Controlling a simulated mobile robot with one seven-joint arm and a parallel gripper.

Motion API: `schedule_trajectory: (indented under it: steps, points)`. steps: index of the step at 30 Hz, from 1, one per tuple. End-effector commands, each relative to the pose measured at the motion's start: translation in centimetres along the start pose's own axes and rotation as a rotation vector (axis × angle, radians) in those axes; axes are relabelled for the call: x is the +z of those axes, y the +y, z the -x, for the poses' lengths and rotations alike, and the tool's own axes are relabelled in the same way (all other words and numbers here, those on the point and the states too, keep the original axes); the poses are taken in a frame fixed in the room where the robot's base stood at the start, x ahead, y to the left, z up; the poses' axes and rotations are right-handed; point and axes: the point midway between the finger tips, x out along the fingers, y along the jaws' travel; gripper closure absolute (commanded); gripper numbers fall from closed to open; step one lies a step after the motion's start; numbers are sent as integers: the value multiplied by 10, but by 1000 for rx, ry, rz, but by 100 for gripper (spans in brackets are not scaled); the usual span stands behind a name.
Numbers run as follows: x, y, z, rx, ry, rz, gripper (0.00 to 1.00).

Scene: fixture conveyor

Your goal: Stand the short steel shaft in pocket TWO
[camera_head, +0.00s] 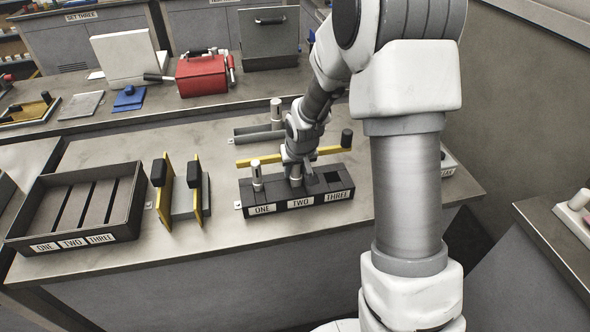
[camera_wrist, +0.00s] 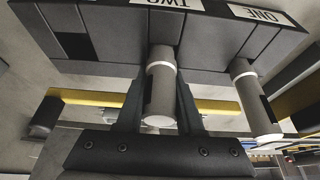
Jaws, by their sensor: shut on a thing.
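The dark fixture block (camera_head: 318,203) stands on the bench with pockets labelled ONE, TWO and THREE. My gripper (camera_head: 297,172) is above pocket TWO, shut on a steel shaft (camera_head: 296,181). In the wrist view, this shaft (camera_wrist: 160,82) is between the two dark fingers of my gripper (camera_wrist: 158,105). It has a pale band and points into the block (camera_wrist: 110,52) at TWO. How deep its lower end sits is hidden. Another steel shaft (camera_head: 257,177) stands in pocket ONE and also shows in the wrist view (camera_wrist: 250,95). Pocket THREE (camera_head: 331,178) looks empty.
A yellow bar with black ends (camera_head: 325,151) lies just behind the block. Behind it, a pale cylinder (camera_head: 276,112) stands at a grey holder (camera_head: 250,134). Yellow-sided stands (camera_head: 166,195) and a dark divided tray (camera_head: 125,215) are at left. Bare bench lies in front.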

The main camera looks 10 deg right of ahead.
Motion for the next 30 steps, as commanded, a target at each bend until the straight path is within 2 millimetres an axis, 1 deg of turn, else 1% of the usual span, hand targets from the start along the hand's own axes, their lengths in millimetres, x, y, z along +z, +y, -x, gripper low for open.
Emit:
schedule_trajectory:
  steps: [12, 13, 17, 18, 19, 26, 30]
  points:
    - [0, 0, -1, 0, 2, 0, 100]
    - [0, 0, -1, 0, 2, 0, 62]
    - [0, 0, -1, 0, 2, 0, 39]
    - [0, 0, -2, 0, 1, 0, 32]
    - [0, 0, -2, 0, 1, 0, 29]
    - [2, 0, -2, 0, -2, 0, 29]
    - [1, 0, 3, 0, 0, 0, 29]
